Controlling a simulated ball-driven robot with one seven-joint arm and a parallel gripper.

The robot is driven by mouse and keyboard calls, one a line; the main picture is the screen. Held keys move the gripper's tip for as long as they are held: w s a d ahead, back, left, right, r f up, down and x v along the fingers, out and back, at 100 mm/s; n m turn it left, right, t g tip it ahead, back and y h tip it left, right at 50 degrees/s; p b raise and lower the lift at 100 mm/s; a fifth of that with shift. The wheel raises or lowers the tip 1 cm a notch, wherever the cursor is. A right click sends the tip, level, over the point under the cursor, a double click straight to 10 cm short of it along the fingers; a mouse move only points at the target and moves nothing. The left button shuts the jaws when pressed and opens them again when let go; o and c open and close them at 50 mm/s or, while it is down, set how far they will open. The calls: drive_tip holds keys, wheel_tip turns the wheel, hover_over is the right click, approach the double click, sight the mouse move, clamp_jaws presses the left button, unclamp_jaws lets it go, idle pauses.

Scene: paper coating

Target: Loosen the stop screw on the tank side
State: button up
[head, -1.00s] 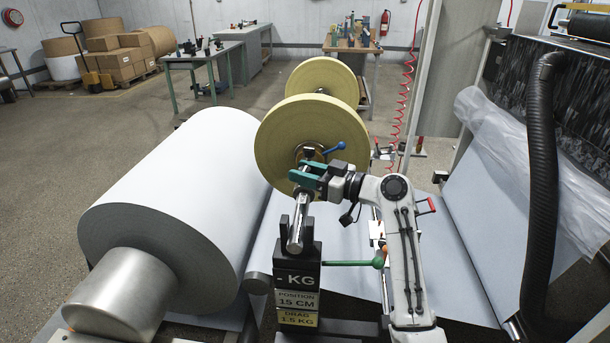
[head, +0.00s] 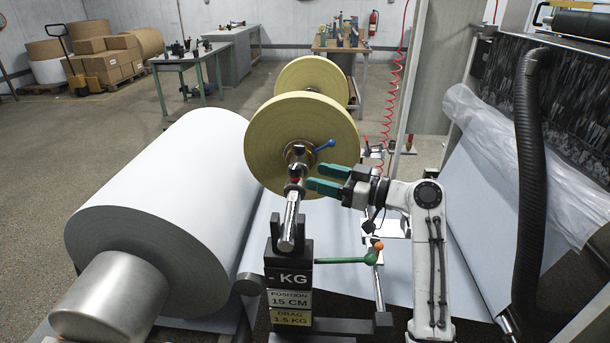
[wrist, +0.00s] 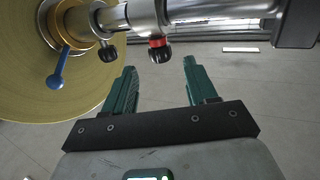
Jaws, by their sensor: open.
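A metal shaft (head: 288,222) runs from the near stand to the yellow roll (head: 300,130). In the wrist view the shaft (wrist: 205,18) carries two black knobs below it. One knob (wrist: 160,50) has a red ring; the other, plain black knob (wrist: 108,51) sits closer to the roll. Which one is the tank-side stop screw I cannot tell. My gripper (head: 311,178) has teal fingers, open and empty, pointing at the shaft from the right. In the wrist view the gripper (wrist: 159,67) has the red-ringed knob in line with its gap, just beyond the fingertips.
A blue lever (head: 325,146) sticks out beside the roll hub. A green-handled lever (head: 345,260) projects right from the dark stand (head: 290,275). A large white paper roll (head: 160,200) lies left. A black hose (head: 530,170) hangs at right.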

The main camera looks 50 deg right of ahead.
drive_tip(key=shift+v, duration=1.75)
